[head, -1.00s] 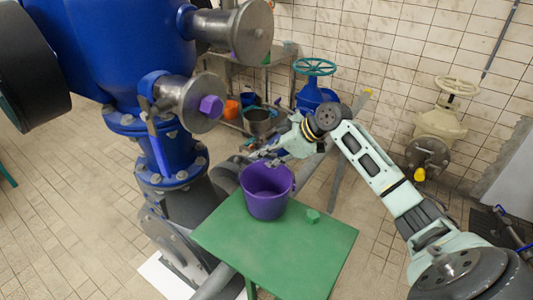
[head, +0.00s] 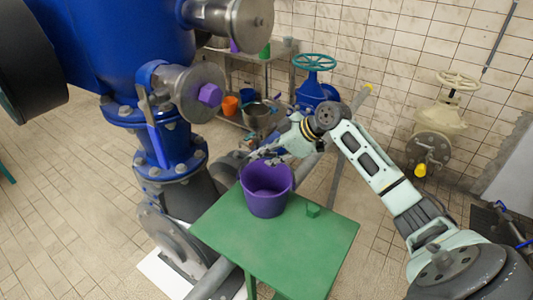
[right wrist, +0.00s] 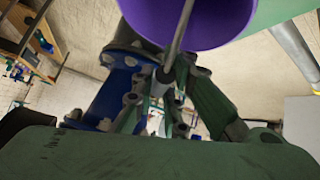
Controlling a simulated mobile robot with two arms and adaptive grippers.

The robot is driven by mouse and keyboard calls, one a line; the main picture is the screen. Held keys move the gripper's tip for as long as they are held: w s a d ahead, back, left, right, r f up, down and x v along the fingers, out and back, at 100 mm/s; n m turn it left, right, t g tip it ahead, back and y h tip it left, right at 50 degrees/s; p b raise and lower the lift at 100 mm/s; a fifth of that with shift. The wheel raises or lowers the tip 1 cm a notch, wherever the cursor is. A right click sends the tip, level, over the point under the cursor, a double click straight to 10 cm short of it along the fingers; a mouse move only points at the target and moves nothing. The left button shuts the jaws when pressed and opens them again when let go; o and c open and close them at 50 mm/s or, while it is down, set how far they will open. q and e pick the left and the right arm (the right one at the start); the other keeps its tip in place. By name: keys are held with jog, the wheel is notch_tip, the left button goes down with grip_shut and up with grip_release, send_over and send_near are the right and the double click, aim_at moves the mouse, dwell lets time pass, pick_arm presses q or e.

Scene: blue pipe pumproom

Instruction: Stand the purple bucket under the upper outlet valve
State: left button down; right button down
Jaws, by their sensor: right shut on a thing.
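The purple bucket (head: 266,202) is upright at the back corner of the green table (head: 285,250); I cannot tell whether its base touches the top. My right gripper (head: 264,155) is at its far rim, shut on it, apparently by the thin grey handle. In the right wrist view the bucket (right wrist: 200,18) is at the top edge, and a thin rod runs down between the fingers (right wrist: 165,95). Two steel outlets stick out of the blue pipe body: an upper one (head: 240,18) and a lower one (head: 190,95) with a purple knob. My left gripper is out of view.
A small green block (head: 313,210) lies on the table right of the bucket. A white sheet (head: 160,280) lies on the floor by the pipe base. Behind stand a shelf (head: 285,52) with containers, a teal handwheel valve (head: 314,62) and a cream valve (head: 440,122).

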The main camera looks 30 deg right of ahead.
jog(key=shift+f, duration=0.2)
jog(key=c, duration=1.6)
grip_release()
jog(key=shift+c, duration=0.2)
jog(key=v, duration=1.2)
